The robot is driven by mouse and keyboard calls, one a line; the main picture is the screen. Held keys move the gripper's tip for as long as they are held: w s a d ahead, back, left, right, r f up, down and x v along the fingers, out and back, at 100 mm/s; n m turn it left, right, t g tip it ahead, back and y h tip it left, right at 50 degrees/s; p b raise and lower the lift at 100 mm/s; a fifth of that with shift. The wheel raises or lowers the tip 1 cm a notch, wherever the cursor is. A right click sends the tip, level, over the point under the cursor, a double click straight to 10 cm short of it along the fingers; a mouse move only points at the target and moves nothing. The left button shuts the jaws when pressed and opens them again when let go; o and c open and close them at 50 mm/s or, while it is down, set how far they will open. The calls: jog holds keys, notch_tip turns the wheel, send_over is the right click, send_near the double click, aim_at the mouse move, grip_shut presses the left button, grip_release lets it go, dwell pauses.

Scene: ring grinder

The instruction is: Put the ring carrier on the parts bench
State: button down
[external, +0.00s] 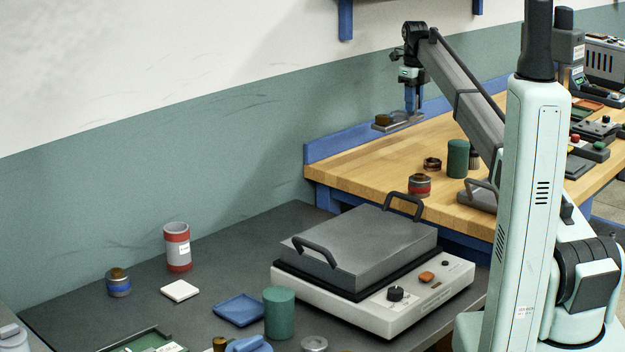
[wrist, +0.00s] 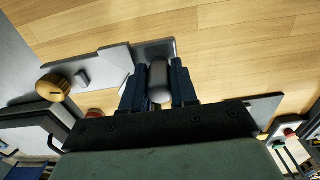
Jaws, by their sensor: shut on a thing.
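The ring carrier (external: 398,122) is a grey flat plate with a brass knob at one end and an upright grey post. My gripper (external: 411,107) points down and is shut on the post. In the wrist view, the blue fingers of my gripper (wrist: 158,85) clasp the post from both sides, and the carrier (wrist: 115,62) spreads out to the left with its knob. The parts bench (external: 350,172) has a wooden top and blue edging. The carrier appears over its far left part; whether it touches the wood is hard to tell.
A red-banded can (external: 419,185), a dark ring (external: 432,164) and a green cylinder (external: 458,158) stand on the wooden bench right of the carrier. The grey lidded machine (external: 360,250) sits on the dark table in front. The wood around the carrier looks clear.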

notch_tip(320, 180, down, 10)
dwell(0.7)
jog(key=c, duration=0.9)
grip_release()
jog(key=shift+r, duration=0.1)
notch_tip(320, 180, up, 12)
jog(key=shift+f, duration=0.1)
jog(key=shift+o, duration=0.4)
